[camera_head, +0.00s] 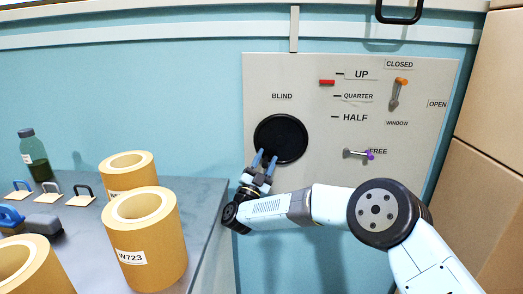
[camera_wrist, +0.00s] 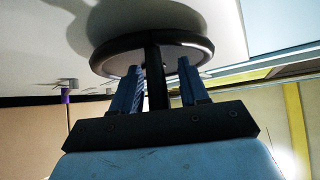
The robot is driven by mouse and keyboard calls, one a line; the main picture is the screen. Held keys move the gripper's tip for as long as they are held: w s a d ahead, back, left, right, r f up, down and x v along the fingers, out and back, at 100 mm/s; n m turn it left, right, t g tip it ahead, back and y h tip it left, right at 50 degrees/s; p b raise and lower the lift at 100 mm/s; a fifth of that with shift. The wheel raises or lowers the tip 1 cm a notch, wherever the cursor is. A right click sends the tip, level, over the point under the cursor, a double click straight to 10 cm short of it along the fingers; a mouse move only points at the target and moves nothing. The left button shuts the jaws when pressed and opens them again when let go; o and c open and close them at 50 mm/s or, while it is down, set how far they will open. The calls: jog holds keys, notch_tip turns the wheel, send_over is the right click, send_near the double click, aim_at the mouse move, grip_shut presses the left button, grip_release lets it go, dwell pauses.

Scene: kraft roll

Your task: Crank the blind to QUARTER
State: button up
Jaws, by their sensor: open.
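The grey panel (camera_head: 262,150) on the blue wall carries a round black crank disc (camera_head: 280,138) under the label BLIND. A red marker (camera_head: 327,82) sits beside the scale, between the UP tick and the QUARTER tick, below UP. My gripper (camera_head: 265,158) is at the lower left of the disc and covers part of its edge. In the wrist view the disc (camera_wrist: 115,50) lies ahead, and a dark upright handle (camera_wrist: 155,75) stands between my two blue fingers. The fingers are apart, with a gap visible on the right of the handle; contact on the left is unclear.
An orange-tipped lever (camera_head: 398,90) stands near CLOSED, and a purple-tipped lever (camera_head: 358,153) near FREE. A grey table (camera_head: 205,205) at left holds kraft rolls (camera_head: 155,250), a bottle (camera_head: 34,155) and small handled items. Cardboard boxes (camera_head: 490,150) are at right.

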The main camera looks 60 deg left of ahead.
aim_at(274, 137)
jog(key=r, duration=0.3)
jog(key=shift+w+d+r, duration=0.1)
jog(key=shift+d+r, duration=0.2)
jog(key=shift+r, duration=0.05)
jog(key=s+d+r, duration=0.5)
jog(key=d+r, duration=0.4)
jog(key=d, duration=0.3)
jog(key=shift+s, duration=0.4)
jog(key=shift+d, duration=0.1)
